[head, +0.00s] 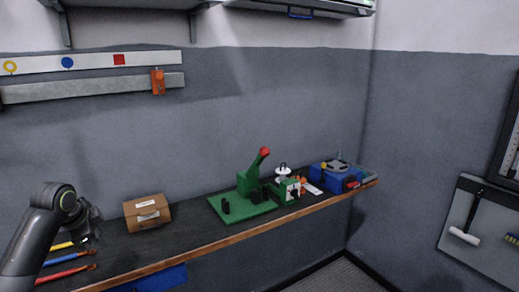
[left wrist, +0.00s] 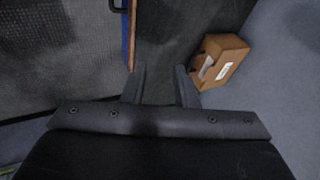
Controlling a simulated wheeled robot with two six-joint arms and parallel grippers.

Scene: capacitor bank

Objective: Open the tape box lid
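The tape box (head: 147,213) is a small brown wooden box with a pale label, standing on the dark bench top left of the green tool. Its lid looks closed in the head view. The box also shows in the left wrist view (left wrist: 220,62), beyond and to the right of my fingers. My left gripper (head: 92,222) is left of the box in the head view, apart from it. In the left wrist view my left gripper (left wrist: 160,84) has its two fingers spread, with nothing between them. My right gripper is in neither view.
A green lever press (head: 250,185) stands mid-bench, with a small green device (head: 287,189) and a blue case (head: 333,175) further right. Pliers with coloured handles (head: 68,258) lie at the bench's left. Bench top beside the box is clear.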

